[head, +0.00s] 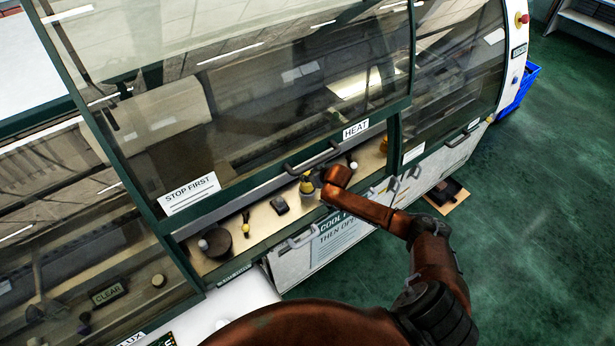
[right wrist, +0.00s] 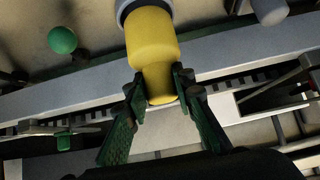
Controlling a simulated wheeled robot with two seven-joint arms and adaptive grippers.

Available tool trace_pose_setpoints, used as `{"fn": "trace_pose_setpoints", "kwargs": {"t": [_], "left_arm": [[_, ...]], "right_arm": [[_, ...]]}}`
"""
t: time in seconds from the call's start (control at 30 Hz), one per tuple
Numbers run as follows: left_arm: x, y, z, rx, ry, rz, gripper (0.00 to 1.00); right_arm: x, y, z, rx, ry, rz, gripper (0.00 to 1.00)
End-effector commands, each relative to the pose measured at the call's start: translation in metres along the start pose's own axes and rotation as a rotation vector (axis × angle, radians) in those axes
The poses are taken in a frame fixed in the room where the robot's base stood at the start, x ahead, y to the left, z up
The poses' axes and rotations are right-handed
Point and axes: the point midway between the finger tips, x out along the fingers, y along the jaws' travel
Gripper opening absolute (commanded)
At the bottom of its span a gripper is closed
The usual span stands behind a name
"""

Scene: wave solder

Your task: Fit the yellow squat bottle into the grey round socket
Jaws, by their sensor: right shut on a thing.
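The yellow squat bottle (head: 306,187) is on the narrow ledge below the machine's glass hood. My right gripper (head: 317,179) is shut on it. In the right wrist view the bottle (right wrist: 152,55) sits between the two fingertips of my right gripper (right wrist: 160,86), which hold its narrower near end. The grey round socket (right wrist: 121,10) shows at the top edge of that view, its rim curving around the bottle's far end. How deep the bottle sits in it cannot be told. My left gripper is not in view.
On the ledge are a dark round block (head: 216,243), a small dark box (head: 279,205) and a small yellow item (head: 245,229). A green ball (right wrist: 62,40) and a grey rounded post (right wrist: 270,10) flank the bottle. The hood's handle bar (head: 312,160) runs just behind.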

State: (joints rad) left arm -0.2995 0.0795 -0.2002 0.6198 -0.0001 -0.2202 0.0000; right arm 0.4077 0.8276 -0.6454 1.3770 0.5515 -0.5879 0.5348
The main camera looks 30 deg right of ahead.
Motion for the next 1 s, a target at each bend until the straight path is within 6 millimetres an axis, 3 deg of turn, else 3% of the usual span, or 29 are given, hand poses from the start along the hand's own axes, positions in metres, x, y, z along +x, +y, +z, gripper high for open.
{"fn": "trace_pose_setpoints", "kwargs": {"t": [1.0], "left_arm": [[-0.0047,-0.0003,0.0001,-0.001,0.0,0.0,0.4]], "right_arm": [[0.0003,0.0,0.0006,0.0,0.001,0.0,0.0]]}}
